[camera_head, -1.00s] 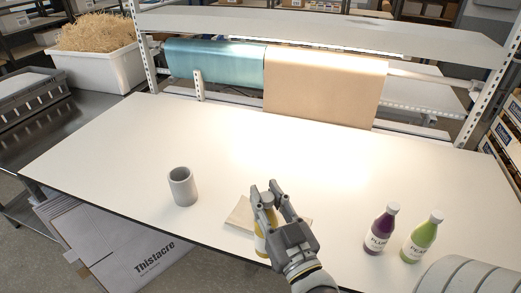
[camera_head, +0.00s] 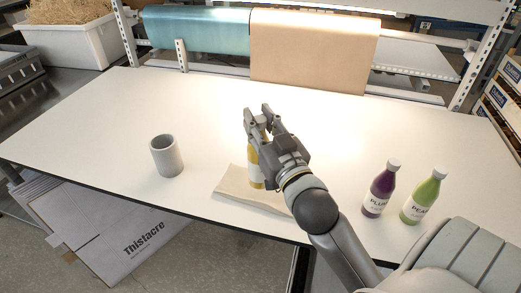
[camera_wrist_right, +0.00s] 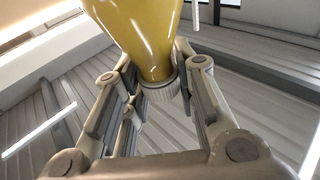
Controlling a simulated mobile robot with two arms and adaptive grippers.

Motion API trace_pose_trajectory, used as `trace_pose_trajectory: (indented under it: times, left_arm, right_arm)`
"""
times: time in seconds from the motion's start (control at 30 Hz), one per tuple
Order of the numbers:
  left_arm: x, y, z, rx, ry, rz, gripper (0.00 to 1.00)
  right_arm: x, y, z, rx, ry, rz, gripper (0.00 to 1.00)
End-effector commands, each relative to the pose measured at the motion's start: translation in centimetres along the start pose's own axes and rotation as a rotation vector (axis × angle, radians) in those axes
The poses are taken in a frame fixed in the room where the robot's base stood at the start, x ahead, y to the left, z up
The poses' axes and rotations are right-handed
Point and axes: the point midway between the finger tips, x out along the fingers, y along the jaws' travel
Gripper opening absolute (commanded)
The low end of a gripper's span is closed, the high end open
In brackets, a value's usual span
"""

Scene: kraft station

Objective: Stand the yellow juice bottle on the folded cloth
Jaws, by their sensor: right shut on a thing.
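The yellow juice bottle (camera_head: 255,172) is upright in my right gripper (camera_head: 258,113), which is shut on its upper part. The bottle's lower end is over the folded cloth (camera_head: 233,186), a beige flat pad near the table's front edge. I cannot tell whether its base touches the cloth. My gripper and arm hide part of the bottle and the cloth's right side. In the right wrist view the yellow bottle (camera_wrist_right: 142,30) and its ribbed pale cap show between the fingers (camera_wrist_right: 160,88). My left gripper is not in view.
A grey cup (camera_head: 166,157) stands left of the cloth. A purple plum bottle (camera_head: 379,190) and a green pear bottle (camera_head: 419,200) stand to the right, near my right arm. The white table (camera_head: 120,125) is clear behind; paper rolls (camera_head: 312,50) hang at the back.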

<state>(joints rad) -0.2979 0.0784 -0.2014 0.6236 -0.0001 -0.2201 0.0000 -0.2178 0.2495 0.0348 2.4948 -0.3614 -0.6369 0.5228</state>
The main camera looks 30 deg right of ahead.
Motion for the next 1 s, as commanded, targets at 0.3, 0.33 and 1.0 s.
trace_pose_trajectory:
  times: [0.3, 0.33, 1.0]
  left_arm:
    - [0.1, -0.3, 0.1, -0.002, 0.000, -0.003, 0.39]
    - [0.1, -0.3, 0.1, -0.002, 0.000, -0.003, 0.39]
    - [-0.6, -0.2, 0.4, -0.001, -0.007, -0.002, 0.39]
  right_arm:
    - [3.0, 1.9, 4.8, -0.001, 0.000, 0.001, 0.00]
    - [3.2, 2.0, 5.1, -0.001, 0.001, 0.002, 0.00]
    - [3.5, 2.5, 9.7, 0.000, 0.004, -0.001, 0.00]
